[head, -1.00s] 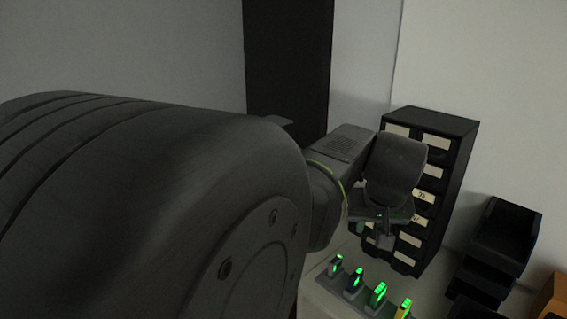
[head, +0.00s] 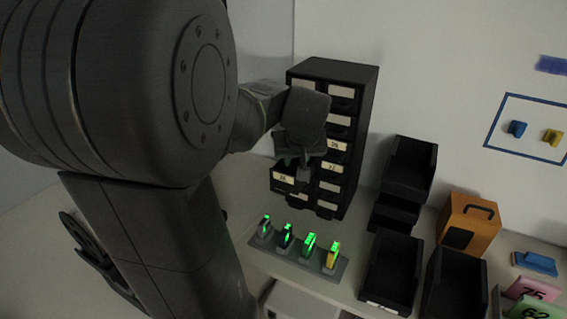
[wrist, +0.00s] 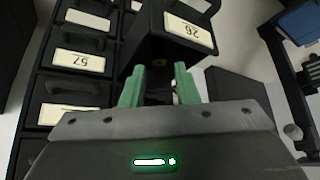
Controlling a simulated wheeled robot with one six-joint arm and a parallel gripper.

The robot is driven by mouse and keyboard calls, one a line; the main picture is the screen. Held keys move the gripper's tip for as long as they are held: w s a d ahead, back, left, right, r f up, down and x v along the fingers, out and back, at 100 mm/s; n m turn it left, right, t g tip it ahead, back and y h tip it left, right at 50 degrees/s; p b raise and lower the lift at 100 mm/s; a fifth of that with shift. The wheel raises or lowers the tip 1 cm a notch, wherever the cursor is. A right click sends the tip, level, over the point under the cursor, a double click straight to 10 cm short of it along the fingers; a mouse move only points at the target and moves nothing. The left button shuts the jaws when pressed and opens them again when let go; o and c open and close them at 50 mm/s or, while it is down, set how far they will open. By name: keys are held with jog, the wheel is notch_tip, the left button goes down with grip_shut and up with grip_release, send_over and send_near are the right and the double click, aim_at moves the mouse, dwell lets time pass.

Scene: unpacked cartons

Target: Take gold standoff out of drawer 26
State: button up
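Drawer 26 (head: 286,178) is pulled out of the black drawer cabinet (head: 358,110) at its lower left. In the wrist view its label (wrist: 188,33) appears upside down, just beyond my fingertips. My gripper (head: 304,172) is above the drawer. In the wrist view my gripper (wrist: 159,80) has its two green fingers apart, at the drawer's open top edge. Small, dim shapes show between the fingers. I cannot tell whether one of them is the gold standoff.
A grey strip of green-lit devices (head: 300,255) stands in front of the cabinet. Black bins (head: 410,168) and an orange box (head: 470,222) stand to the right. Drawer 57 (wrist: 78,61) is beside the open drawer in the wrist view.

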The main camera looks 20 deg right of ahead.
aim_at(295, 165)
jog(key=shift+p+x, duration=0.35)
jog(key=shift+x, duration=1.9)
jog(key=shift+d+r, duration=0.1)
jog(key=shift+c, duration=0.4)
grip_shut()
jog(key=shift+r, duration=0.1)
